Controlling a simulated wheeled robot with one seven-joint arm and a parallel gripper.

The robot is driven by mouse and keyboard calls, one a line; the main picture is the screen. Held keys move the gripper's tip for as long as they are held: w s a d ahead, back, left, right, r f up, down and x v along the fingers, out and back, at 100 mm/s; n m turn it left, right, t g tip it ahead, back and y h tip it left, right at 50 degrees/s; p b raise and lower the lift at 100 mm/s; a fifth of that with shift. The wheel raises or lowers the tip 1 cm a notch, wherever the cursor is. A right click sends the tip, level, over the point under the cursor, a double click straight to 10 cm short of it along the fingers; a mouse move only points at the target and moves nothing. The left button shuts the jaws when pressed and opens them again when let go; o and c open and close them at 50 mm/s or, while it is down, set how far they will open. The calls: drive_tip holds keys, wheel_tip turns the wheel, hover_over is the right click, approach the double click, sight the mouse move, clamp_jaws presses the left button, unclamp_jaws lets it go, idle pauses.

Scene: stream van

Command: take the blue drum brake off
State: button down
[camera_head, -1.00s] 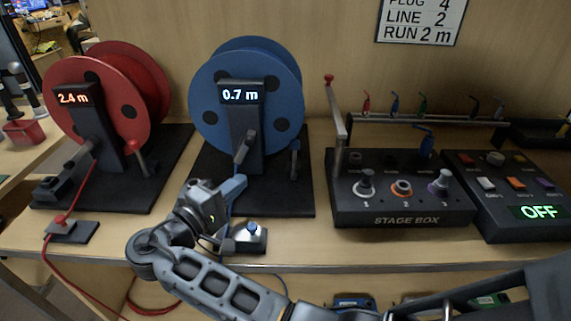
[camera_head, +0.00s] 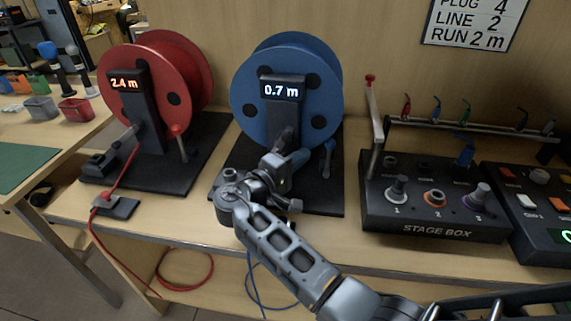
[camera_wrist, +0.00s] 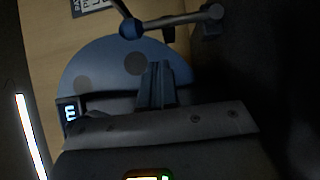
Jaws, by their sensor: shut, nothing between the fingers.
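The blue drum (camera_head: 262,120) stands on its black base behind a dark post whose display (camera_head: 283,90) reads 0.7 m. Its brake lever (camera_head: 328,158), a short upright handle with a blue top, stands at the right of the post. In the wrist view a lever with a blue knob (camera_wrist: 131,28) crosses the top, beyond the fingers. My gripper (camera_head: 304,155) is shut and empty, in front of the post's lower right side and left of the brake lever. A small gap shows between them. The wrist view shows the closed fingertips (camera_wrist: 155,68) against the blue drum face.
The red drum (camera_head: 150,85) with its 2.4 m display stands to the left. The stage box (camera_head: 430,220) with an upright red-topped post (camera_head: 370,120) is to the right. A blue cable (camera_head: 258,275) hangs below the bench edge.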

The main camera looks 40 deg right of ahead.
sight(330, 153)
drive_tip(key=shift+s+d+p, duration=0.45)
drive_tip(key=shift+s+d, duration=0.85)
drive_tip(key=shift+d, duration=0.05)
drive_tip(key=shift+s+d+r+m+y, duration=0.2)
drive_tip(key=shift+s+m+y, duration=0.1)
drive_tip(key=shift+m, duration=0.1)
drive_tip(key=shift+s+d+r+m+y, duration=0.15)
drive_tip(key=shift+s+d+m+y, duration=0.25)
drive_tip(key=shift+s+m+y, duration=0.3)
drive_tip(key=shift+s+d+m+t+y+p, duration=0.3)
drive_tip(key=shift+s+d+m+y+p, duration=0.1)
drive_tip(key=shift+m, duration=0.3)
drive_tip(key=s+m+y, duration=0.1)
drive_tip(key=s+d+m+t+y, duration=0.1)
drive_tip(key=shift+d+f+m, duration=0.25)
drive_tip(key=shift+d+m, duration=0.05)
drive_tip(key=shift+s+d+f, duration=0.25)
drive_tip(key=shift+s, duration=0.05)
drive_tip(key=shift+s+d+f, duration=0.1)
drive_tip(key=shift+s+d, duration=0.05)
